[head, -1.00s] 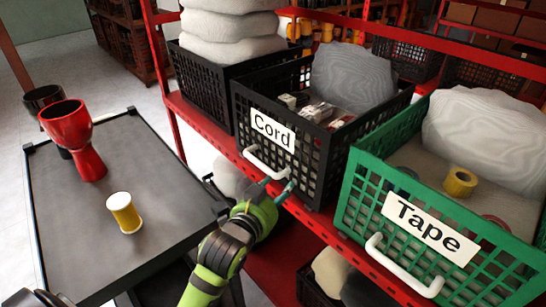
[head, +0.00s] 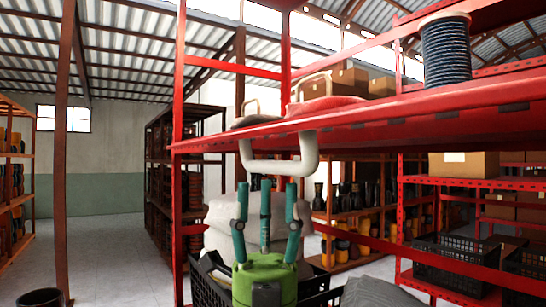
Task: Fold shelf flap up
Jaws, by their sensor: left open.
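A red shelf flap (head: 400,118) is seen from slightly below, lying about level at the height of the upper shelf. A white U-shaped handle (head: 307,158) hangs at its front left part. My left gripper (head: 265,190) is below the handle, its teal fingers pointing up and spread apart. The fingers are open and empty, with the tips close under the handle's bar. I cannot tell whether any fingertip touches it. My right gripper is not in view.
A dark cord spool (head: 446,52), a red item with a handle (head: 322,106) and cardboard boxes (head: 349,80) are on or behind the upper shelf. A red upright (head: 179,120) stands left of my gripper. A black crate (head: 208,280) is below.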

